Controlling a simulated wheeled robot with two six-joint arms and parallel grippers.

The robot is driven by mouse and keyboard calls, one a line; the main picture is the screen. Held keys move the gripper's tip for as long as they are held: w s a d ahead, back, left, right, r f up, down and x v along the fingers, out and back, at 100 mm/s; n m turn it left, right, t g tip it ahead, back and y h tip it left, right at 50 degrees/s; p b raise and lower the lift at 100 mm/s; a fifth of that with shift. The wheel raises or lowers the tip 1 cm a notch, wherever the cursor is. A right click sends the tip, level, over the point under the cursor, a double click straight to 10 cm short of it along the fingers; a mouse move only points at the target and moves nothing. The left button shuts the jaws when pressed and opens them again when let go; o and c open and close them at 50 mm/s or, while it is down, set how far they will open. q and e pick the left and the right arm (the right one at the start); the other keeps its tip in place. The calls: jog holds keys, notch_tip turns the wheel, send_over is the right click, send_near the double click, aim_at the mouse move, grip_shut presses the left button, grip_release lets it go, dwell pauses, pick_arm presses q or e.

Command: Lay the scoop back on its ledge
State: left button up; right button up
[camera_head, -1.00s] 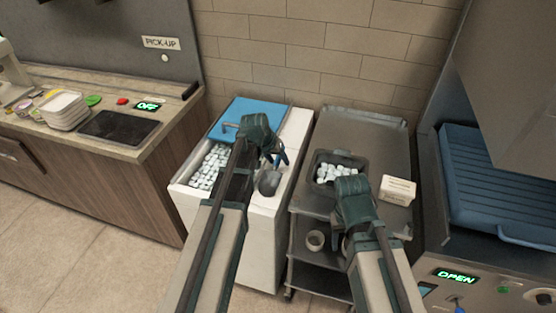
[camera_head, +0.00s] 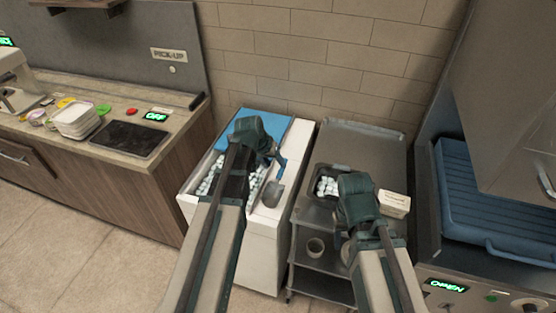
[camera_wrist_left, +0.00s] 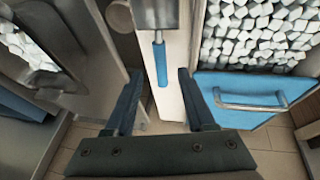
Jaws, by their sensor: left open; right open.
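The metal scoop (camera_head: 271,194) with a blue handle lies on the narrow white ledge (camera_head: 263,219) at the right side of the ice bin. Its blue handle (camera_wrist_left: 161,62) shows in the left wrist view, lined up between the spread fingers with a gap on both sides. My left gripper (camera_head: 273,157) is open at the handle end of the scoop and holds nothing.
The bin's blue lid (camera_head: 268,124) with a metal handle lies behind the ice. A pale box (camera_head: 394,204) stands on the cart at the right, and a cup (camera_head: 316,247) on its lower shelf. The left counter holds stacked trays (camera_head: 76,121); a blue-lined machine (camera_head: 490,205) stands at right.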

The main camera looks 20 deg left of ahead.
pick_arm(q)
jog(key=d+p+v, duration=0.1)
jog(key=p+v, duration=0.2)
jog(key=v, duration=0.1)
jog(key=s+d+m+g+y, duration=0.1)
jog(key=s+d+g+y, duration=0.1)
jog(key=s+d, duration=0.5)
jog(key=s+d+f+m+g+y, duration=0.1)
jog(key=s+d+m+g, duration=0.1)
jog(key=s+d, duration=0.5)
jog(key=s, duration=0.5)
jog(key=shift+s+d+f+m+g+y, duration=0.25)
jog(key=shift+s+d+m+g+y, duration=0.05)
jog(key=shift+s+g+y, duration=0.1)
pick_arm(e)
notch_tip(320, 180, up, 4)
jog(key=shift+f, duration=0.1)
